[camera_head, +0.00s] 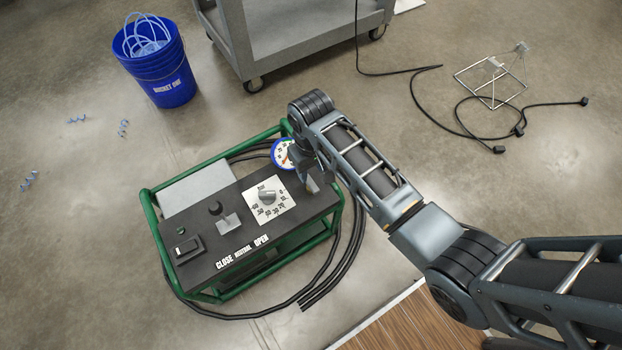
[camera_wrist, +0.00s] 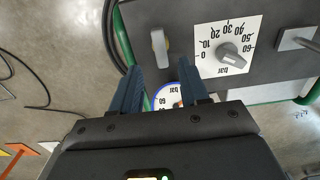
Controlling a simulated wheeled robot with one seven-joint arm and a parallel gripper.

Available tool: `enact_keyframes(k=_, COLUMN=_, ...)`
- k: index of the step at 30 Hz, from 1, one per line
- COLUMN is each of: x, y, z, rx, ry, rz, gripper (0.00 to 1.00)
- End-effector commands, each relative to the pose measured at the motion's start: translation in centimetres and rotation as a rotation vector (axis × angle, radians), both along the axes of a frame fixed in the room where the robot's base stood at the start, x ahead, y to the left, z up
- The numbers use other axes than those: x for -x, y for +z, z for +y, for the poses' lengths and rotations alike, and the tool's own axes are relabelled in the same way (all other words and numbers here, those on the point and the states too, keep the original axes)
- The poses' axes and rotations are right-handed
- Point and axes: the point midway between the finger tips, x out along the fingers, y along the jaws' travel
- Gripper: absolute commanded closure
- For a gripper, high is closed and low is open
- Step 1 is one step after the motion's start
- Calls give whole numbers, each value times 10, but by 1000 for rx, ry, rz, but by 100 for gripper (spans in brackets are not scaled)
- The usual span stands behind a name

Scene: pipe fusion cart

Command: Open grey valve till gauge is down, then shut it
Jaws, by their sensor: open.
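In the head view my gripper (camera_head: 310,172) is over the panel's right end and hides most of the valve. The blue-rimmed gauge (camera_head: 282,154) stands behind the panel; its needle reading is unclear. It shows partly between my fingers (camera_wrist: 171,96).
The black panel (camera_head: 190,264) in a green frame (camera_head: 157,227) also carries a grey knob (camera_head: 267,196) on a white bar dial and a black-topped lever (camera_head: 217,211). Black hoses lie around it. A blue bucket (camera_head: 163,78) and grey cart (camera_head: 290,50) stand behind.

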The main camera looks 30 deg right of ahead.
Motion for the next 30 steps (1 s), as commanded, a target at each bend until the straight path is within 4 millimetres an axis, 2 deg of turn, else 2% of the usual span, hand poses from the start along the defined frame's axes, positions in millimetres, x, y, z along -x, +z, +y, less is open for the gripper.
enact_keyframes(k=6, x=1, y=-37, z=0, rx=0, ry=0, rz=1, gripper=55)
enact_keyframes(k=12, x=1, y=-59, z=1, rx=0, ry=1, rz=-1, gripper=55)
enact_keyframes(k=23, x=1, y=-64, z=1, rx=-1, ry=0, rz=-3, gripper=55)
enact_keyframes(k=30, x=1, y=-64, z=1, rx=-1, ry=0, rz=-3, gripper=76)
